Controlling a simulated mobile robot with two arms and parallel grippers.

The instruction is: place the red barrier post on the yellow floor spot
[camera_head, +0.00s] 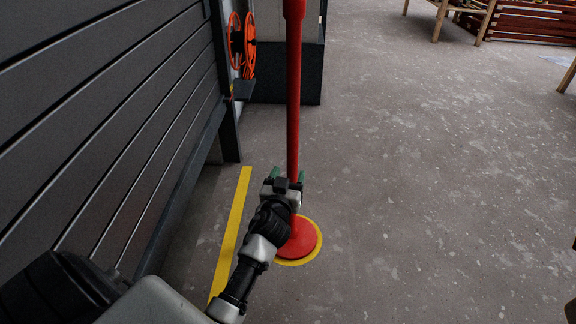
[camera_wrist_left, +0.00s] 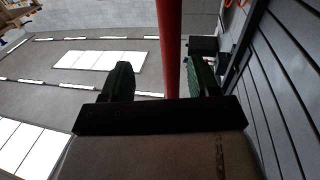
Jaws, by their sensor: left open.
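The red barrier post (camera_head: 293,90) stands upright in the head view, its round red base (camera_head: 298,240) on the yellow floor spot (camera_head: 314,252). A yellow rim shows around the base, wider at the right and near side; my left arm hides part of the left side. My left gripper (camera_head: 288,176) is open at the lower part of the pole. In the left wrist view the pole (camera_wrist_left: 170,45) passes between the green fingers of the gripper (camera_wrist_left: 160,78), with gaps visible on both sides. My right gripper is not in view.
A dark slatted wall (camera_head: 110,110) runs close along the left. A yellow floor line (camera_head: 231,235) lies beside it. An orange reel (camera_head: 242,45) and a dark block (camera_head: 285,75) stand behind the post. Wooden furniture (camera_head: 520,20) is far right. The floor (camera_head: 430,170) to the right is clear.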

